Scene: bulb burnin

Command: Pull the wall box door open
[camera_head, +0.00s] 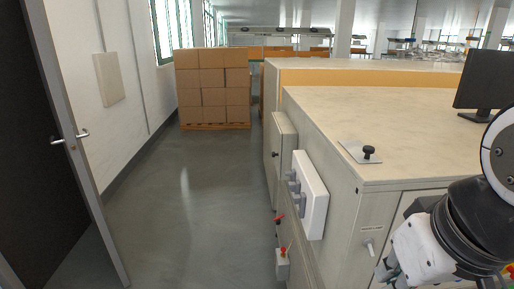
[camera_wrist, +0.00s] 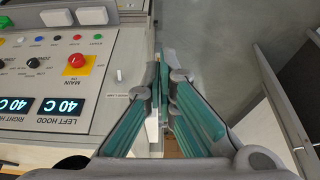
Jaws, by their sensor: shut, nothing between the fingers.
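A grey box (camera_head: 283,142) with a flat front is mounted on the side of the long cabinet in the head view, and its door looks closed. A pale flat panel (camera_head: 110,80) hangs on the left wall, also flat and closed-looking. I cannot tell for certain which of the two is the wall box. My gripper (camera_wrist: 165,72) shows in the wrist view with its teal fingers together and nothing between them. It is beside the control panel's edge, apart from both boxes. In the head view only part of my arm shows at lower right; the fingertips are hidden.
A white unit with grey knobs (camera_head: 310,195) and a small red-topped box (camera_head: 283,262) stick out from the cabinet side. A dark door (camera_head: 75,140) stands open at left. Cartons (camera_head: 212,88) are stacked at the back. The aisle floor (camera_head: 185,190) is clear. A control panel (camera_wrist: 62,85) lies left of the fingers.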

